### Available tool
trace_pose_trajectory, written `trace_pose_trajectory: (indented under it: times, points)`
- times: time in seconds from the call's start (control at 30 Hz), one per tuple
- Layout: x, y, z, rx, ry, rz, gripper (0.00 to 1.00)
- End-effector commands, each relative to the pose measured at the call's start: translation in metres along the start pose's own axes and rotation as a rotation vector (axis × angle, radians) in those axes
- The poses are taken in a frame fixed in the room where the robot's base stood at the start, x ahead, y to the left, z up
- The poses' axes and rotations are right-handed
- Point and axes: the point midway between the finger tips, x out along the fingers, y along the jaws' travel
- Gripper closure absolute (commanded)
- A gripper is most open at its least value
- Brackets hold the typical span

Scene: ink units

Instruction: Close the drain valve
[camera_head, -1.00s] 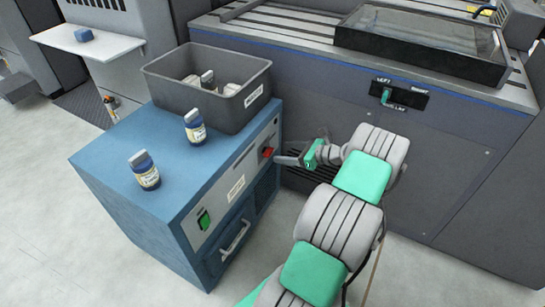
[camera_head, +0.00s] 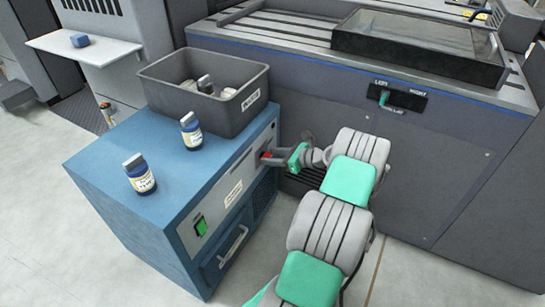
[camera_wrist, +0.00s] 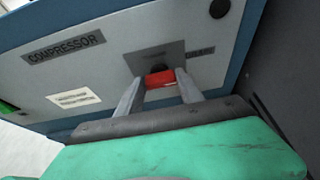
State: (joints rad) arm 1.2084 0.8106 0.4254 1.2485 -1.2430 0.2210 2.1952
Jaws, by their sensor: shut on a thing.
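The drain valve's red handle (camera_wrist: 159,78) sits on a grey plate on the compressor's front panel in the wrist view. My gripper (camera_wrist: 158,86) has one finger on each side of it and is shut on the handle. The handle looks crosswise, with its far end at a dark hub. In the head view the red handle (camera_head: 265,156) is a small spot at the panel's right end, partly covered by my gripper (camera_head: 272,158). A label beside the plate is too blurred to read fully.
The blue compressor cabinet (camera_head: 120,205) carries a grey bin (camera_head: 215,112) of bottles and two loose ink bottles (camera_head: 191,132) on top. A green switch (camera_head: 200,226) is on its front. A large grey machine (camera_head: 440,170) stands close behind and right of my arm.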

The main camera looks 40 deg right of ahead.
Motion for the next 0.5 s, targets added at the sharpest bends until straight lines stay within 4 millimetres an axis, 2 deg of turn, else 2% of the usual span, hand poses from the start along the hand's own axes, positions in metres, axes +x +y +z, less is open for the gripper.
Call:
trace_pose_trajectory:
  times: [0.03,0.33,0.5]
  points:
    - [-0.0001,-0.0001,0.0000,0.000,0.000,0.000,0.73]
    - [-0.0001,-0.0001,0.0000,0.000,0.000,0.000,0.97]
    - [-0.0003,0.0000,0.0004,-0.007,0.000,-0.003,0.97]
